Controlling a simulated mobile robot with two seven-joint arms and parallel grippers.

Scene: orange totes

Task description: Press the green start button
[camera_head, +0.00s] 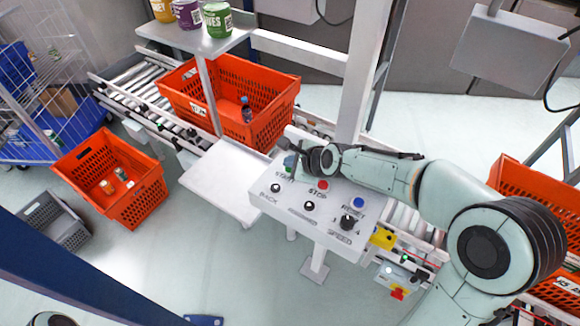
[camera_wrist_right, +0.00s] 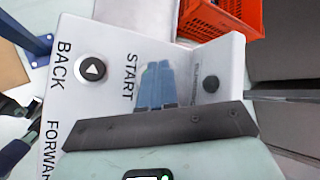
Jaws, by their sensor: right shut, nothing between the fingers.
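The white control panel (camera_head: 262,200) carries a red STOP button (camera_head: 323,185), a blue RESET button (camera_head: 358,202) and black knobs. My right gripper (camera_wrist_right: 158,68) is shut and empty. In the right wrist view its blue fingers lie over the spot beside the START label (camera_wrist_right: 130,78) and hide most of the button. I cannot tell whether the fingertips touch it.
An orange tote (camera_head: 262,78) with a bottle (camera_head: 246,108) sits on the roller conveyor (camera_head: 143,88) behind the panel. Another orange tote (camera_head: 142,203) stands lower left. A white post (camera_head: 362,75) rises close behind my right arm. A shelf (camera_head: 205,41) holds several cans.

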